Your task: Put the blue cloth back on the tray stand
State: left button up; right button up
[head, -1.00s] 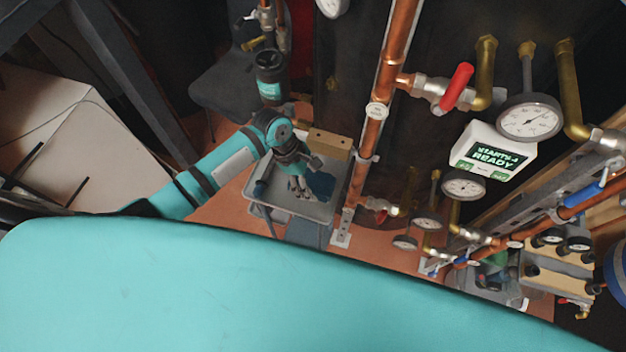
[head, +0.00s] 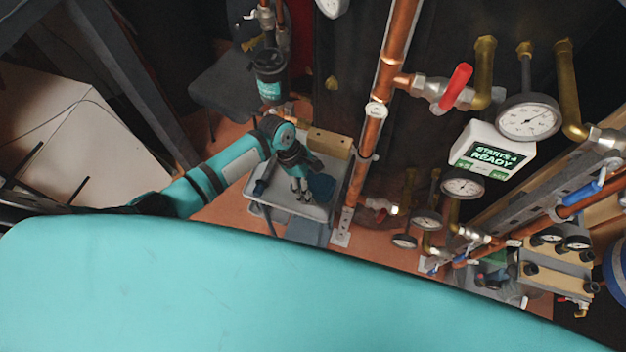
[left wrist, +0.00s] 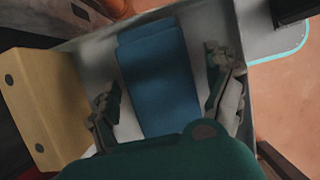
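The blue cloth (head: 321,187) lies in the grey tray stand (head: 262,203), toward its right side. In the left wrist view the cloth (left wrist: 160,80) is a folded blue rectangle, flat on the tray's bare grey floor (left wrist: 212,28). My left gripper (head: 301,197) points down over the tray, next to the cloth. In the left wrist view its fingers (left wrist: 168,98) are spread wide, one on each side of the cloth, with nothing clasped. Part of the cloth's near end is hidden behind the gripper body. My right gripper is not in view.
A tan box (head: 330,143) stands at the tray's back edge; it also shows in the left wrist view (left wrist: 40,105). A vertical copper pipe (head: 372,135) runs close to the tray's right side. A dark chair (head: 222,88) stands behind.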

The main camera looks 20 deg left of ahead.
pick_arm(q)
jog(key=v, duration=1.2)
jog(key=shift+r, duration=0.1)
